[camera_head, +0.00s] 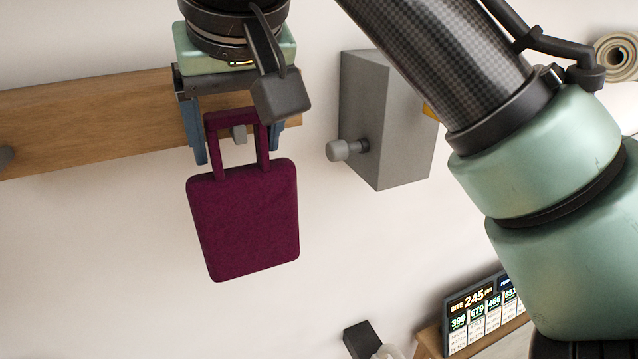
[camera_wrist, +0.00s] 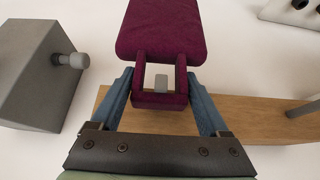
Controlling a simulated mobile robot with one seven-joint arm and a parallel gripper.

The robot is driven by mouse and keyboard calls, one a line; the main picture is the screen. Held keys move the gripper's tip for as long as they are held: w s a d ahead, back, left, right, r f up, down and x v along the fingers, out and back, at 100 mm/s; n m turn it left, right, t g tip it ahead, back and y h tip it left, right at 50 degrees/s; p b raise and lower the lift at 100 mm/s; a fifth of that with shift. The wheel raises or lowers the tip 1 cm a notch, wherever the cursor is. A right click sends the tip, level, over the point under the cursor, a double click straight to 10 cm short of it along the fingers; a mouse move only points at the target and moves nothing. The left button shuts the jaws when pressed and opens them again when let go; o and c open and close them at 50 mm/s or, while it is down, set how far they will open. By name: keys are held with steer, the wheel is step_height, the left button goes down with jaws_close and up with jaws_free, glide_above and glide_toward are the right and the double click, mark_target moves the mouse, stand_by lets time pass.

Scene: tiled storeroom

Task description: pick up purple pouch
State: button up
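The purple pouch (camera_head: 245,220) is a dark magenta padded bag with a squared loop handle. It hangs by the handle from a grey peg (camera_head: 238,134) on a wooden wall board (camera_head: 90,115). The pouch (camera_wrist: 160,30) and peg (camera_wrist: 161,82) also show in the wrist view. My gripper (camera_head: 236,156) is open at the handle, with one blue finger on each side of it. In the wrist view, my gripper (camera_wrist: 160,76) has its fingertips close beside the handle's two straps, and small gaps seem to show.
A grey box with a round knob (camera_head: 385,125) is fixed to the wall right of the pouch. A lit display (camera_head: 480,310) stands on a wooden ledge at lower right.

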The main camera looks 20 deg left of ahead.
jaws_close()
steer(key=shift+r, duration=0.1)
stand_by(0.3)
